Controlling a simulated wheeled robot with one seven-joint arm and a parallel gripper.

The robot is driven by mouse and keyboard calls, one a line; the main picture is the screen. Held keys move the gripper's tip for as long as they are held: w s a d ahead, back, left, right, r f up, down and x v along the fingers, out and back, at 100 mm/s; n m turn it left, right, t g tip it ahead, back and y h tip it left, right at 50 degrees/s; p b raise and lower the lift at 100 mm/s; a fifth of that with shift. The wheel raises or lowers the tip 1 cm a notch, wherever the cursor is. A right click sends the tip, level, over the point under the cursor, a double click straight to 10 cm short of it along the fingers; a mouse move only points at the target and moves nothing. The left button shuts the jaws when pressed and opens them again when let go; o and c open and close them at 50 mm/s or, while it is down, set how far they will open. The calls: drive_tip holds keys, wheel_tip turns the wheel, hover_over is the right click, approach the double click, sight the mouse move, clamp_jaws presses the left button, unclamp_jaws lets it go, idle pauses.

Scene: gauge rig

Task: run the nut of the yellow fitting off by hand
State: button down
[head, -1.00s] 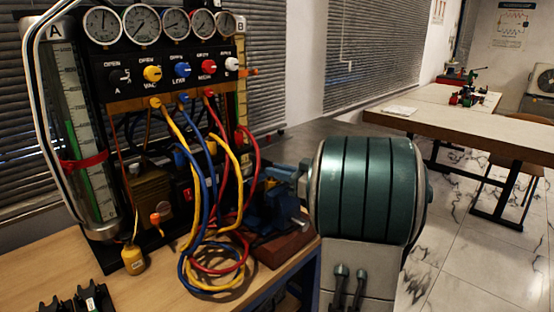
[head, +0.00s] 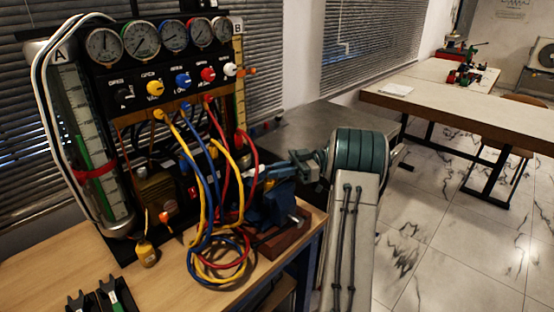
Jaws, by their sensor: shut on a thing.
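The blue vise (head: 280,205) stands on a red-brown block at the right end of the bench. My gripper (head: 262,174) is at the top of the vise, coming in from the right, with its pale fingertips low over the jaws. It is shut on a small piece there, which I take to be the nut of the yellow fitting. The fitting itself is hidden or too small to make out behind the fingers and hoses.
Yellow, blue and red hoses (head: 215,250) hang in loops just left of the vise. A yellow tag weight (head: 147,252) and dark forked tools (head: 110,295) are at the left.

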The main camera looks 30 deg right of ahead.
drive_tip(key=shift+w+r+n+g+p, duration=0.2)
drive_tip(key=shift+n+g+p, duration=0.9)
drive_tip(key=shift+p, duration=1.25)
drive_tip(key=shift+w+r+n+g+p, duration=0.15)
drive_tip(key=shift+n+g+p, duration=0.45)
drive_tip(key=shift+g+p, duration=1.4)
drive_tip(key=p, duration=0.3)
drive_tip(key=shift+n, duration=0.3)
drive_tip(key=shift+g+p, duration=0.4)
drive_tip(key=shift+f+n+g+h+p, duration=0.3)
drive_tip(key=shift+n+g+p, duration=0.3)
drive_tip(key=shift+p, duration=0.5)
drive_tip(key=c, duration=1.4)
unclamp_jaws()
drive_tip(key=shift+f+t+b, duration=0.25)
drive_tip(key=shift+t+b, duration=0.05)
drive_tip(key=shift+b, duration=0.7)
drive_tip(key=m+t+b, duration=0.1)
drive_tip(key=b, duration=0.2)
drive_tip(key=shift+s+f, duration=0.1)
drive_tip(key=m+t+b, duration=0.1)
drive_tip(key=t+b, duration=0.1)
drive_tip(key=b, duration=0.2)
drive_tip(key=m+t+b, duration=0.2)
drive_tip(key=t+b, duration=0.1)
drive_tip(key=b, duration=0.2)
drive_tip(key=shift+s+y, duration=0.2)
drive_tip(key=shift+y, duration=0.2)
